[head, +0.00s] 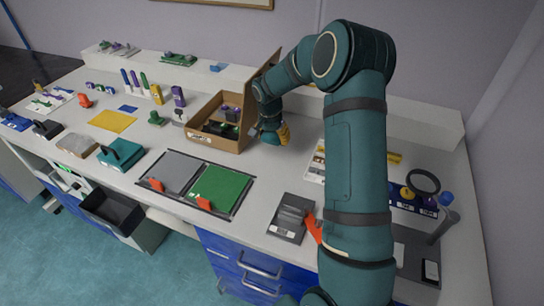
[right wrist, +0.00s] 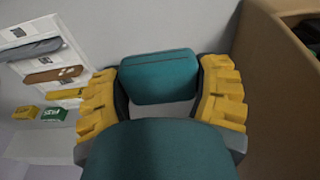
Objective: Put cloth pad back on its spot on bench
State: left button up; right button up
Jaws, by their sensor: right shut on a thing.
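My right gripper (head: 278,133) is at the right side of the cardboard box, low over the bench. In the right wrist view its yellow ribbed fingers (right wrist: 162,90) stand on either side of a teal, rounded pad with a seam line, which I take to be the cloth pad (right wrist: 158,77). The fingers are shut on it. In the head view the pad is mostly hidden by the gripper, and I cannot tell whether it touches the bench. My left gripper is not in view.
The open cardboard box (head: 216,141) holds dark items. A grey and green mat tray (head: 196,165), a teal block with a black handle (head: 120,155) and a dark grey device (head: 291,218) stand on the bench (head: 255,176). A magnifier (head: 423,182) is at right.

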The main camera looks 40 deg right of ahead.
aim_at(272, 158)
notch_tip(272, 158, down, 8)
jog(key=shift+f+b, duration=0.15)
jog(key=shift+b, duration=0.3)
jog(key=o, duration=0.7)
jog(key=shift+f, duration=0.1)
jog(key=o, duration=0.4)
jog(key=shift+o, duration=0.2)
